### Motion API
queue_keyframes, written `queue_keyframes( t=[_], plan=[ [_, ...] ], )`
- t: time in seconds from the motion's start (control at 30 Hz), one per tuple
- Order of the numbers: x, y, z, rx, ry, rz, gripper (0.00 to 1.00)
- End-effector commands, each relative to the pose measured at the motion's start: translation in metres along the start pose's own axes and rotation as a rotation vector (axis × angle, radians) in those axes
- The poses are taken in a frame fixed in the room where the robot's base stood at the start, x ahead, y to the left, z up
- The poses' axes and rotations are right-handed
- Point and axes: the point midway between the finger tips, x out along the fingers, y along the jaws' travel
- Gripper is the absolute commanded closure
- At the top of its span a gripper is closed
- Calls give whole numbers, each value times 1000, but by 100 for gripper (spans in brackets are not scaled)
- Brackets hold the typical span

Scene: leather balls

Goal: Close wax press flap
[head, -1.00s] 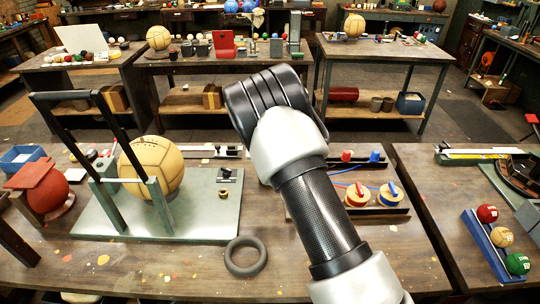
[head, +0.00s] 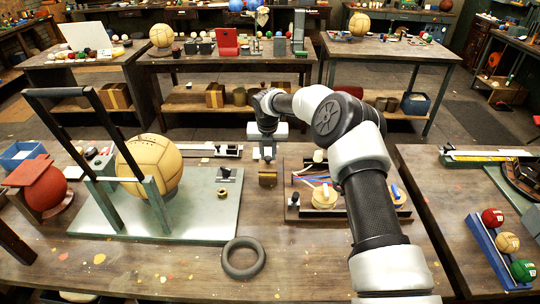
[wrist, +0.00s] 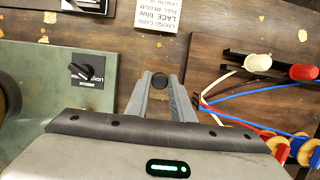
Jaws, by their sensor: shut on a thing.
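My gripper (head: 266,154) points down over the middle of the near bench, between the green plate and the thread tray.
A green plate (head: 205,225) with a tan ball (head: 150,166) in a tall black-handled frame stands left. A black ring (head: 243,258) lies in front. A tray with spools (head: 325,196) and threads is close right. The front bench has clear wood.

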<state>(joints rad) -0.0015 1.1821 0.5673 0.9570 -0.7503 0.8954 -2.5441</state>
Motion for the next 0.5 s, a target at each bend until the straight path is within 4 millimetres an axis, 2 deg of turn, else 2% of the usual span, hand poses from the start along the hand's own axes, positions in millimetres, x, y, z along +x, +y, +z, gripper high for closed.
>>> queue_keyframes(
  t=[0.03, 0.5],
  plan=[
    [5, 1, -2, 1, 23, -2, 100],
    [11, 6, 1, -2, 127, -5, 100]
  ],
)
